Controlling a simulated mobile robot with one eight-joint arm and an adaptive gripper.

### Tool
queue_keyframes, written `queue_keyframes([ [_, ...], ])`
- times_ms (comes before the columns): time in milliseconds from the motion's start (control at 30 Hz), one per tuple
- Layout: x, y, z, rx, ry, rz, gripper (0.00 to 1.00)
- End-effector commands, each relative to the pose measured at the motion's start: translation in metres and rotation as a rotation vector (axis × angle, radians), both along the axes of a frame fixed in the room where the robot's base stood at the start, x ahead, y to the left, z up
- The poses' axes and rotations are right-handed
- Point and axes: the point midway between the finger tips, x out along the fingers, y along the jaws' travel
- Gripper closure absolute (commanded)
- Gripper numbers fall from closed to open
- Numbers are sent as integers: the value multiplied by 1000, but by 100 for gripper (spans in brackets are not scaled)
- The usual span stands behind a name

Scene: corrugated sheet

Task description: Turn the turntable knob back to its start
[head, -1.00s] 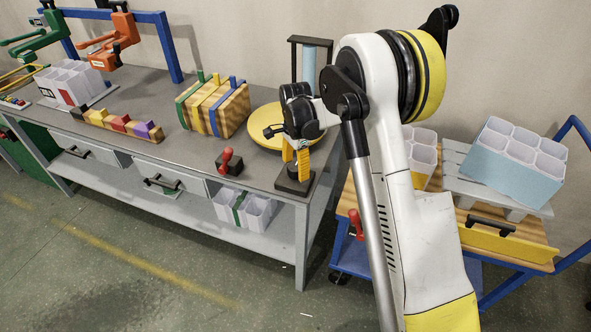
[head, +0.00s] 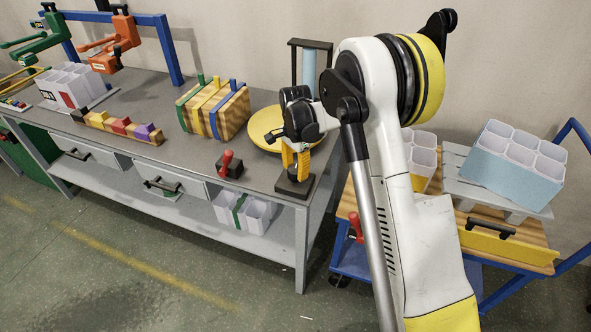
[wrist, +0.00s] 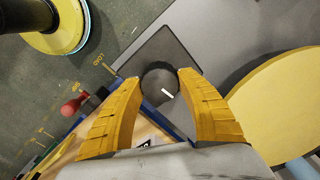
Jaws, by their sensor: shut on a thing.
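The dark round knob (wrist: 157,87) with a short white mark sits on a dark square base plate (wrist: 163,53) in the wrist view. My gripper (wrist: 160,80) has its two yellow fingers on opposite sides of the knob, shut on it. The white mark slants down to the right in that view. In the head view my gripper (head: 300,166) points down over the base plate (head: 295,187) at the bench's front right corner; the fingers mostly hide the knob. The yellow turntable disc (head: 268,127) lies just behind, partly hidden by my wrist.
A red-handled lever (head: 228,160) stands left of the base plate. A striped wooden block (head: 217,108) with straps sits farther left. A blue cart (head: 480,290) with white bins stands right of the bench, close to my arm.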

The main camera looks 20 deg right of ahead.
Motion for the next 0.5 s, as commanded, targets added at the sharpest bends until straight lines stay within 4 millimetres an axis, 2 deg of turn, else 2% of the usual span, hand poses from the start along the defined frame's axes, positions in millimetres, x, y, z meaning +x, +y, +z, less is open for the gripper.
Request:
queue_keyframes([
  [500,0,0,0,-1,0,472,86],
])
